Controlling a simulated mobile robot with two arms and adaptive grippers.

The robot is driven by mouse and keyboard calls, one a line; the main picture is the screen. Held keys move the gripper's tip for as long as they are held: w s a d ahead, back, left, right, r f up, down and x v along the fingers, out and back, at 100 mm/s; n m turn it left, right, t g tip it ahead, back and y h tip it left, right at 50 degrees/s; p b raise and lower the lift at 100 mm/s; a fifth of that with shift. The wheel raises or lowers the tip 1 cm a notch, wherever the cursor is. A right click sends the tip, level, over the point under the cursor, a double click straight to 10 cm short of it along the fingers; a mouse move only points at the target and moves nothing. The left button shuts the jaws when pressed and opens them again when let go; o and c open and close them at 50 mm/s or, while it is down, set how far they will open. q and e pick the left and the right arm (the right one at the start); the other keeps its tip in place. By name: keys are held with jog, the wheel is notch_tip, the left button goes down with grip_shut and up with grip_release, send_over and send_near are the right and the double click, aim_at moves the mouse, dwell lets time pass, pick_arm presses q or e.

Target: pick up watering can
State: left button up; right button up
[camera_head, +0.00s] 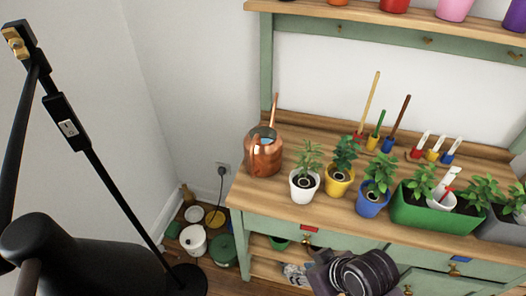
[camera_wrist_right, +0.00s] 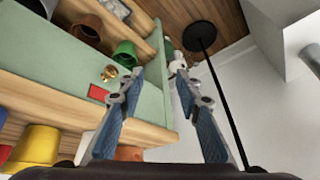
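The copper watering can (camera_head: 263,157) stands upright on the left end of the wooden bench top (camera_head: 270,196), with its spout pointing up. My right gripper (camera_head: 318,266) is low in front of the bench drawers, below and to the right of the can and apart from it. In the right wrist view its two blue-padded fingers (camera_wrist_right: 160,78) are spread with nothing between the tips. A copper-orange patch (camera_wrist_right: 130,153) shows low in that view, probably the can, mostly hidden by the gripper. My left gripper is not in view.
A white pot (camera_head: 304,187), yellow pot (camera_head: 338,182) and blue pot (camera_head: 371,203) with plants stand right of the can. Small tools stand behind them. A black floor stand (camera_head: 125,205) rises at the left. Pots and tins (camera_head: 194,241) crowd the floor beside the bench.

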jog(key=w+a+r+n+g+y, duration=0.1)
jog(key=w+a+r+n+y, duration=0.15)
jog(key=w+a, duration=0.25)
jog(key=w+a+r+n+y, duration=0.2)
jog(key=w+a+r+n, duration=0.2)
jog(key=w+a, duration=0.15)
jog(key=n, duration=0.3)
send_near(252, 159)
notch_tip(252, 159, down, 3)
jog(key=w+a, duration=0.1)
jog(key=shift+m+g+y, duration=0.25)
jog(key=shift+g+y, duration=0.05)
jog(key=shift+y, duration=0.15)
jog(key=x, duration=0.2)
jog(key=p+x, duration=0.1)
jog(key=x, duration=0.1)
jog(key=p+x, duration=0.1)
jog(key=x, duration=0.1)
jog(key=shift+w+a, duration=0.3)
jog(key=shift+w, duration=0.15)
jog(key=shift+w+a+f, duration=0.1)
jog(key=shift+a+f, duration=0.2)
jog(key=shift+f, duration=0.15)
grip_shut()
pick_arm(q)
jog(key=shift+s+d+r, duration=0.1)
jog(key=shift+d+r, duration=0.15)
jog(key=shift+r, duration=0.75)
